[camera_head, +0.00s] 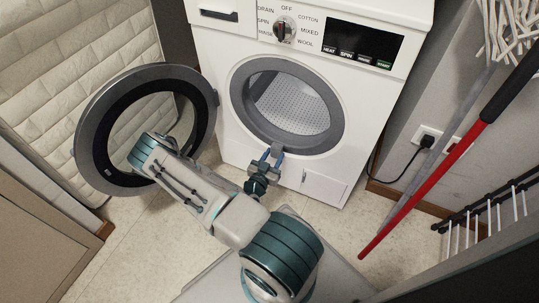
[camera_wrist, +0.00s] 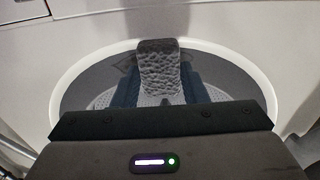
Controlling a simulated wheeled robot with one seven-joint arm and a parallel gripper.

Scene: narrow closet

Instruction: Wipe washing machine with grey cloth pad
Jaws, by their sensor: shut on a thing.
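The white washing machine (camera_head: 228,50) stands at the back, with its round door (camera_head: 88,128) swung open to the left and the drum (camera_head: 296,106) showing. My gripper (camera_head: 270,157) is low in front of the machine, at the lower rim of the door opening. In the wrist view my gripper (camera_wrist: 157,97) is shut on the grey cloth pad (camera_wrist: 158,62), a dark grey, bumpy-textured block. The pad is in front of the round opening (camera_wrist: 66,85); I cannot tell whether it touches the machine. In the head view I cannot make out the pad clearly.
A red-handled pole (camera_head: 425,185) and a grey pole lean at the right wall. A cord (camera_head: 392,178) runs from the wall socket (camera_head: 427,134). A black rack (camera_head: 485,215) is at the lower right. A quilted white panel (camera_head: 70,60) is at the left. Some floor (camera_head: 335,215) is bare.

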